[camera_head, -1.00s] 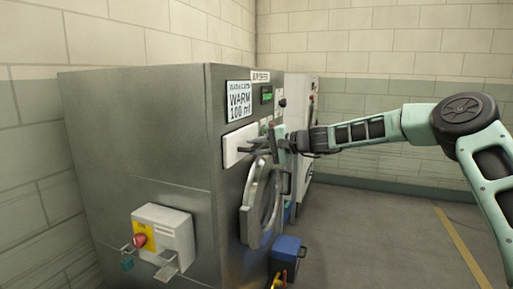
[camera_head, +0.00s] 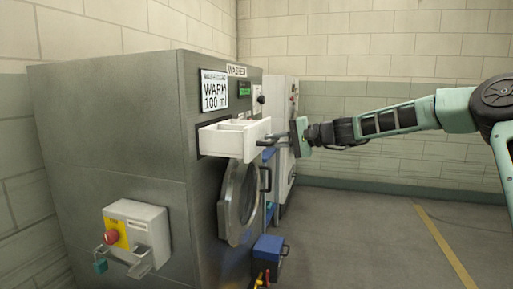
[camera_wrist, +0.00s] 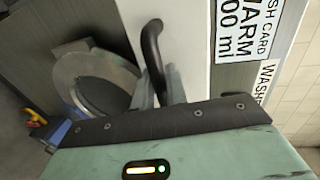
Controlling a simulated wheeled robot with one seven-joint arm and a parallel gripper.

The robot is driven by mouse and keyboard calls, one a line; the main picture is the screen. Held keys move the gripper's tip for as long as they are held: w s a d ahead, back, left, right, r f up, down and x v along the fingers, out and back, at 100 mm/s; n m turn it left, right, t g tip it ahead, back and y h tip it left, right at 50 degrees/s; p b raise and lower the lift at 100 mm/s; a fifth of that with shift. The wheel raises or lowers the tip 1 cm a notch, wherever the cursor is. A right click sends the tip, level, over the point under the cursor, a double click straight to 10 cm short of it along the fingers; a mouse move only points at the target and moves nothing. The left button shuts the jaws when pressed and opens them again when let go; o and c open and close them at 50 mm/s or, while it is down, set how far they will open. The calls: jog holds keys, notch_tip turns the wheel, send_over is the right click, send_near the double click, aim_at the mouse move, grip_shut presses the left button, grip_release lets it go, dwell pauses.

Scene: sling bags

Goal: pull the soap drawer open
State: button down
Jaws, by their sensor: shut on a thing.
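The white soap drawer (camera_head: 236,139) stands pulled out from the front of the grey washer (camera_head: 118,130), with its open top and inner divider showing. Its dark bar handle (camera_head: 268,141) is on the drawer's front. My gripper (camera_head: 278,139) is at that handle, shut on it. In the wrist view the dark curved handle (camera_wrist: 152,52) runs down between the fingers of my gripper (camera_wrist: 160,88), against the white drawer front (camera_wrist: 184,45). The lower end of the handle is hidden behind the fingers.
The round washer door (camera_head: 239,203) is below the drawer. A card reading WARM 100 ml (camera_head: 214,90) is above it. A grey box with a red button (camera_head: 135,235) sticks out at the side. A blue container (camera_head: 268,250) stands below the door. Floor at right is clear.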

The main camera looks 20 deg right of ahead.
jog(key=shift+f+v, duration=0.2)
jog(key=shift+v, duration=0.9)
jog(key=c, duration=1.5)
grip_release()
jog(key=v, duration=1.7)
jog(key=shift+s+d, duration=0.2)
